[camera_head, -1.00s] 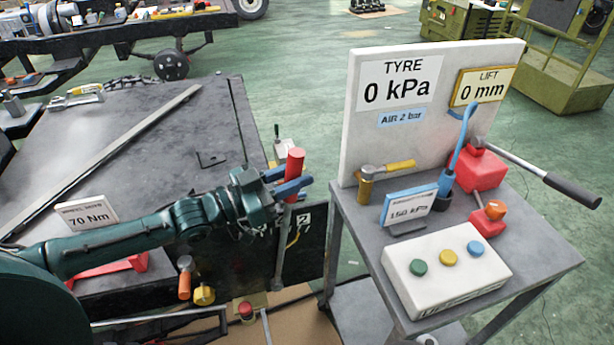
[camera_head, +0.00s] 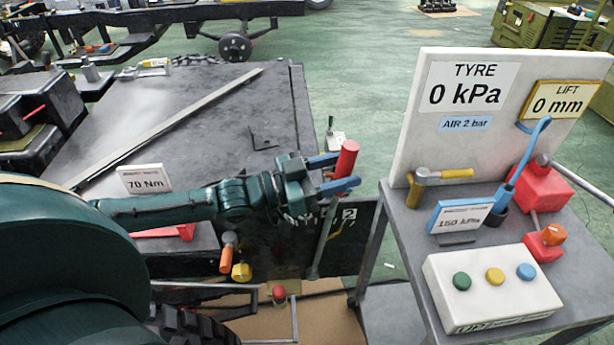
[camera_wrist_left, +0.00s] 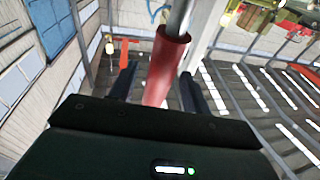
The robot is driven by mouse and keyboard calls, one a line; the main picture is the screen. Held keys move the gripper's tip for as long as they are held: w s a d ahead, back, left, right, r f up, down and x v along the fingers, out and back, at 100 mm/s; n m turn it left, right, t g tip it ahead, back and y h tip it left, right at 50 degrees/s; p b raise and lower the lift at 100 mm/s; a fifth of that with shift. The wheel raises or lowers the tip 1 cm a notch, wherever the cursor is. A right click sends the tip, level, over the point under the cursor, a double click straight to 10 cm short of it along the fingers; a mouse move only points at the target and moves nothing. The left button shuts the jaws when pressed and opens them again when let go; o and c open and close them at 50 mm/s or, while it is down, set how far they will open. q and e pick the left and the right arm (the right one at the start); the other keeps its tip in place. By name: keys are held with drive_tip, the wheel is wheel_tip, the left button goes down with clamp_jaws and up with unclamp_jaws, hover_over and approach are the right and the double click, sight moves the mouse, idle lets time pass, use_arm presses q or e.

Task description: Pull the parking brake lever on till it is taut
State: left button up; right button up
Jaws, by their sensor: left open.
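The parking brake lever, a grey rod (camera_head: 325,235) with a red grip (camera_head: 348,158), stands at the chassis's right end, its top leaning right in the head view. My left gripper (camera_head: 341,172) is open, its blue-tipped fingers on either side of the red grip. In the left wrist view the red grip (camera_wrist_left: 164,68) passes between the two dark fingers of my left gripper (camera_wrist_left: 159,84). A gap shows on the left of the grip there; contact on the right cannot be told. My right gripper is not in view.
On the right a grey cart (camera_head: 400,243) carries a white readout board (camera_head: 480,135), a hammer (camera_head: 440,175), a red jack (camera_head: 543,188) and a button box (camera_head: 492,288). An orange-handled tool (camera_head: 227,258) and a yellow knob (camera_head: 242,272) sit below my left arm. Green floor lies behind.

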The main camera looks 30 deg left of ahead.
use_arm(q)
drive_tip(key=v, duration=1.2)
drive_tip(key=shift+s+a, duration=0.1)
